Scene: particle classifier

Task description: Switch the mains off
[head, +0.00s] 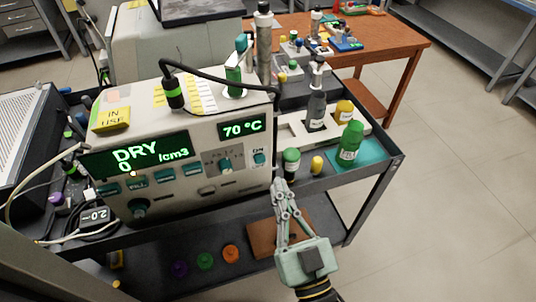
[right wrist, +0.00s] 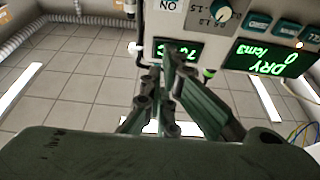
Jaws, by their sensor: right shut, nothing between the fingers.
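The classifier (head: 215,205) is a pale box with lit green displays reading "DRY 0 /cm3" (head: 134,157) and "70 °C" (head: 242,126). A small teal switch (head: 259,158) sits under an "ON" label at the right end of its front panel. My right gripper (head: 281,184) is shut and empty, just below and right of that switch, apart from it in the picture. In the right wrist view the shut fingers (right wrist: 173,62) point at the panel, with the "ON" label (right wrist: 171,5) at the top edge; the switch itself does not show clearly there. My left gripper is out of view.
The classifier stands on a dark cart (head: 375,165). A black hose (head: 225,80) arches over the classifier. Floor to the right is clear.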

